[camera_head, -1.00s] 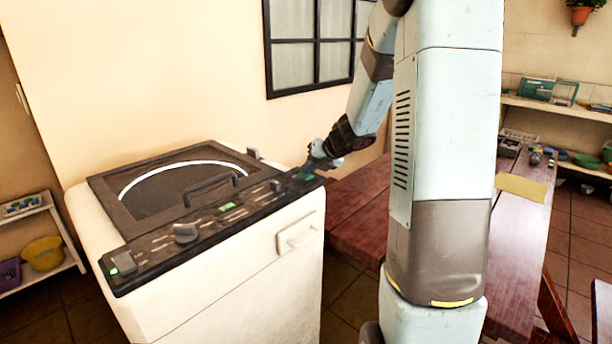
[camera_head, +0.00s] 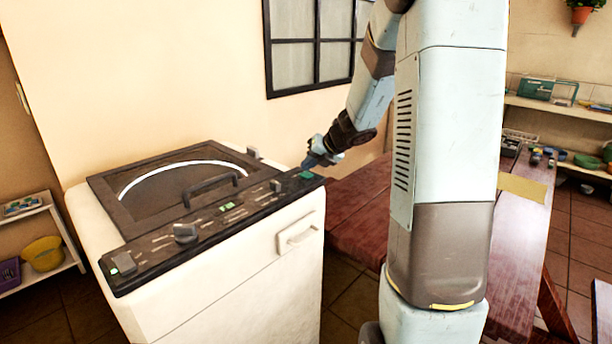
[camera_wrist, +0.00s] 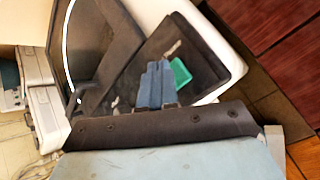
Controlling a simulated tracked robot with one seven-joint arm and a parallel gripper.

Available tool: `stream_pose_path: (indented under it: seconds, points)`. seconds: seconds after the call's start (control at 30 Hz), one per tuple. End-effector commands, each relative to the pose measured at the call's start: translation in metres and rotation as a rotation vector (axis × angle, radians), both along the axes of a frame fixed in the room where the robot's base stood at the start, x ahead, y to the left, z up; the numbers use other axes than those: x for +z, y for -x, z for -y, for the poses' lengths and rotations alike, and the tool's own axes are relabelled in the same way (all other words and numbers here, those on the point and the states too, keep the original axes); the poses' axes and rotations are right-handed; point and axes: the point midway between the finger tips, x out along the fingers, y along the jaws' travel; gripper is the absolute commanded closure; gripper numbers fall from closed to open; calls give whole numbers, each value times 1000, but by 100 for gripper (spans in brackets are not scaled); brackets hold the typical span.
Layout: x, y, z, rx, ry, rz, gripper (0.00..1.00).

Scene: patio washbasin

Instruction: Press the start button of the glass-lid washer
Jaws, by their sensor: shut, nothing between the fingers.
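The glass-lid washer (camera_head: 222,268) is a white top-loader with a dark lid (camera_head: 165,183) and a dark sloping control panel. A green button (camera_head: 307,175) sits at the panel's right end. It also shows in the wrist view (camera_wrist: 180,73), right beside my fingertips. My gripper (camera_head: 310,164) is shut and empty, just above and behind that button. In the wrist view the shut blue fingers (camera_wrist: 155,72) point at the panel and partly overlap the button's left edge. I cannot tell whether they touch the panel.
The panel also carries a grey knob (camera_head: 185,233), a green display (camera_head: 227,206) and another button (camera_head: 123,263) at its left end. A lid handle (camera_head: 210,188) stands up behind it. A reddish wooden table (camera_head: 360,215) is close on the right. A barred window (camera_head: 310,45) is behind.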

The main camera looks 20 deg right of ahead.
Motion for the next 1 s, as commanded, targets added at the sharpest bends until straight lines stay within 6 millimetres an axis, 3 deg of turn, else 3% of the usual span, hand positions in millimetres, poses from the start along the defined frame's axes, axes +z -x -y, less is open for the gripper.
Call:
stream_pose_path:
  seconds: [0.47,1.0]
  points:
    - [7,0,0,-1,0,1,100]
    - [48,0,0,-1,0,2,100]
